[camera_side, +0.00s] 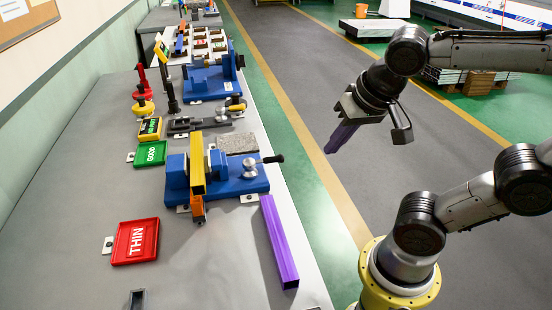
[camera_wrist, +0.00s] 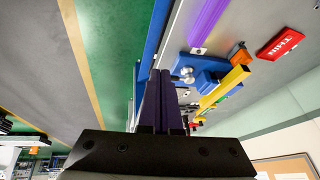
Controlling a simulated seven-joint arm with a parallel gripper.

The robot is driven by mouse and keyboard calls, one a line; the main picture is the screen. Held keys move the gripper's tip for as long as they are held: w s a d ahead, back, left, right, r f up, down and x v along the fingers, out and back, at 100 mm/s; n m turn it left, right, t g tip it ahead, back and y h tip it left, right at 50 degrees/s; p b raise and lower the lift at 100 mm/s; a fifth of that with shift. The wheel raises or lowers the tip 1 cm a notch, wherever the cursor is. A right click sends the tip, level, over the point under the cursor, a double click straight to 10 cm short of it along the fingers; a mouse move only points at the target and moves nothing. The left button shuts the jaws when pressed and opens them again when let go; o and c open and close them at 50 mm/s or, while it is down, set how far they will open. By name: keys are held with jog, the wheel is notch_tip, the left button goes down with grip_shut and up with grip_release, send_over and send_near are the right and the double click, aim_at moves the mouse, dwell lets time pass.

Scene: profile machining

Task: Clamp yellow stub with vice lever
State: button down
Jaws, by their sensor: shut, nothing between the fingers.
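My gripper (camera_side: 331,149) has dark purple fingers, shut and empty. It hangs in the air beyond the bench's right edge, apart from lever and stub. The fingers also show in the wrist view (camera_wrist: 159,72).
A purple bar (camera_side: 279,242) lies along the bench edge in front of the vice. A red THIN tray (camera_side: 135,241) and a green GOOD tray (camera_side: 150,153) lie to the left. Another blue vice (camera_side: 207,82) stands farther back. The space between my gripper and the lever looks clear.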

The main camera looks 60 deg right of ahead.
jog(key=w+a+f+m+g+h, duration=0.2)
jog(key=w+a, duration=0.1)
jog(key=w, duration=0.6)
jog(key=x, duration=1)
jog(key=shift+a+f, duration=0.1)
jog(key=shift+a, duration=0.05)
jog(key=shift+w+d+r, duration=0.2)
jog(key=shift+w+d, duration=1.15)
